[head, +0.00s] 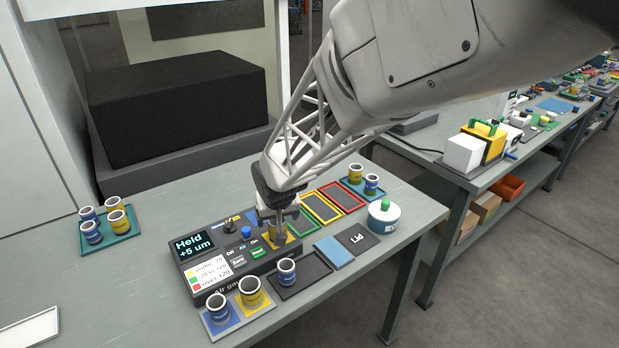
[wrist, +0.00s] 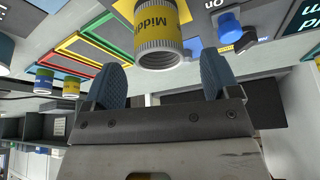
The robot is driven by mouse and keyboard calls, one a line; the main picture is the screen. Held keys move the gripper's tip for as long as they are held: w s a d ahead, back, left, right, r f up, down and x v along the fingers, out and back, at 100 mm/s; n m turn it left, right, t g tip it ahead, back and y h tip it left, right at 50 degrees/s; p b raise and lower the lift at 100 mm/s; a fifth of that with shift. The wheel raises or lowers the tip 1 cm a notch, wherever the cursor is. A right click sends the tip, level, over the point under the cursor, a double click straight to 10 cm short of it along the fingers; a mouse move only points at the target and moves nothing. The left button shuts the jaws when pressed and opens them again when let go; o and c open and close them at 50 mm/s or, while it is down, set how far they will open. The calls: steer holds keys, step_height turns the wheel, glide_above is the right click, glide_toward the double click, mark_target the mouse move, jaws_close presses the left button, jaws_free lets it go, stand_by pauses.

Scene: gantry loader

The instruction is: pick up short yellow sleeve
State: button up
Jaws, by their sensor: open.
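A yellow-banded sleeve (wrist: 163,22) with a grey threaded rim and part of the word "Middle" stands ahead of my gripper in the wrist view. My gripper (wrist: 162,80) is open and empty, its two blue-grey fingers spread to either side of the sleeve's line. In the head view my gripper (head: 278,214) is over the gauge box (head: 222,272), largely hiding what stands there. Other yellow sleeves stand in the teal tray (head: 112,243) at left, on the yellow pad at front (head: 250,291), and in the back blue tray (head: 355,173). I cannot tell which is the short one.
Blue sleeves stand beside the yellow ones, and another blue sleeve (head: 287,271) is in a dark tray. The gauge display (head: 193,246) reads "Held +5 um". Green, yellow and red framed bays (head: 341,196) and a white pot (head: 383,217) lie right. Bare bench is at left.

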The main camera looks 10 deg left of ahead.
steer(key=shift+x, duration=2.15)
steer(key=c, duration=1.2)
steer(key=shift+r, duration=0.1)
steer(key=shift+r, duration=0.8)
steer(key=shift+s+r, duration=0.15)
steer(key=shift+r, duration=0.85)
steer(key=s+d, duration=0.2)
steer(key=s, duration=0.2)
steer(key=s+d+r, duration=0.1)
steer(key=s+d, duration=0.2)
steer(key=s, duration=0.1)
steer(key=s+d, duration=0.3)
steer(key=s, duration=0.2)
steer(key=shift+s+d+r, duration=0.15)
steer(key=shift+d, duration=0.1)
